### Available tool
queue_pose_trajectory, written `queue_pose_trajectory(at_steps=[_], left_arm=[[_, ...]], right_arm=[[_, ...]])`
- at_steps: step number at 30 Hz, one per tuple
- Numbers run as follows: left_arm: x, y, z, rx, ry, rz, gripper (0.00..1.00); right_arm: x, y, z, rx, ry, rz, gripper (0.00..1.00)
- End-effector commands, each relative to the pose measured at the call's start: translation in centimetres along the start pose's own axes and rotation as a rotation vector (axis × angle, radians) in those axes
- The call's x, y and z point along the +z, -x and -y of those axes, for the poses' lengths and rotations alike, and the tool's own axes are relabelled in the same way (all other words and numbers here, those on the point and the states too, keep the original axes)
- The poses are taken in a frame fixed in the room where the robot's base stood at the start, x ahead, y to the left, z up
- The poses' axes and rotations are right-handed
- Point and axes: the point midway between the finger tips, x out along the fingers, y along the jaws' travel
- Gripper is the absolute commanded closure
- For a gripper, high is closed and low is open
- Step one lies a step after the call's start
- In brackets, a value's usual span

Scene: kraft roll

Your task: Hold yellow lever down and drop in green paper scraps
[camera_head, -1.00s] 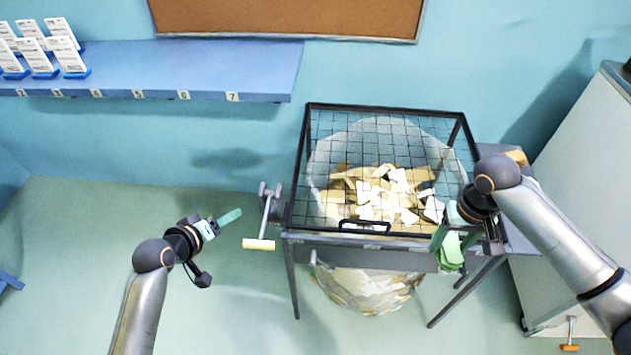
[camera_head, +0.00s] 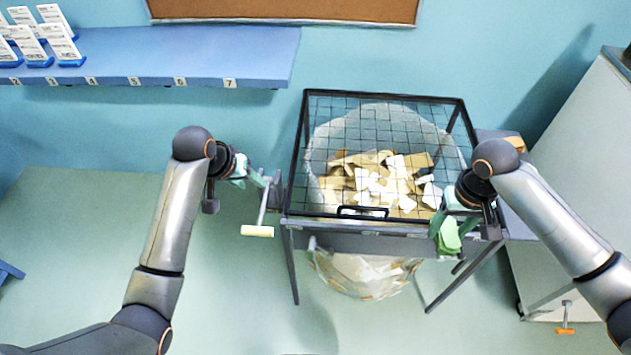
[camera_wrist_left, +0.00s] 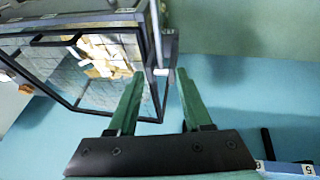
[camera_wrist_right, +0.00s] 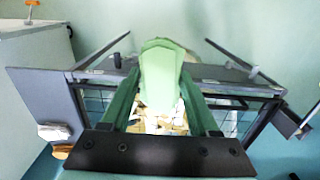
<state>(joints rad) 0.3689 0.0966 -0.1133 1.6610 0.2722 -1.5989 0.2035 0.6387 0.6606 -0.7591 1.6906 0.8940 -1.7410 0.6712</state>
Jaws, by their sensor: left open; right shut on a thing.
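The lever with a pale yellow handle (camera_head: 257,231) hangs at the left side of the wire-topped bin frame (camera_head: 300,150). My left gripper (camera_head: 258,178) is open beside the lever's upper part, above the handle. My right gripper (camera_head: 462,208) is shut on green paper scraps (camera_head: 448,236) at the frame's front right corner. The scraps (camera_wrist_right: 160,70) also show between its fingers in the right wrist view.
The mesh lid with a black handle (camera_head: 363,212) lies over a clear bag (camera_head: 365,275) holding tan and white scraps (camera_head: 380,185). A blue shelf (camera_head: 150,60) is at upper left, a grey cabinet (camera_head: 590,150) at right.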

Motion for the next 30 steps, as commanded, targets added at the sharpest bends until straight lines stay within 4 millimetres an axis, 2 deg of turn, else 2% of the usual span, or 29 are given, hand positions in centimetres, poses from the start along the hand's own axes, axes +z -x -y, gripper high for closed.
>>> queue_pose_trajectory(at_steps=[6, 12, 18, 28, 30], left_arm=[[0.0, -4.2, 0.0, 0.0, 0.001, 0.002, 0.5], [0.0, -6.9, -0.1, 0.002, 0.001, 0.0, 0.5], [0.0, -8.2, -0.1, 0.001, 0.0, -0.001, 0.5], [-0.1, -8.4, -0.1, 0.001, 0.0, -0.003, 0.5], [-0.1, -8.4, 0.0, 0.001, 0.0, -0.003, 0.58]], right_arm=[[0.0, 0.0, 0.0, 0.0, 0.0, 0.0, 0.93], [0.0, 0.0, 0.0, 0.0, 0.0, 0.0, 0.93], [0.0, 0.0, 0.0, 0.0, 0.0, 0.0, 0.93], [0.0, 0.0, 0.0, 0.0, 0.0, 0.0, 0.93], [0.0, 0.0, 0.0, 0.0, 0.0, 0.0, 0.93]])
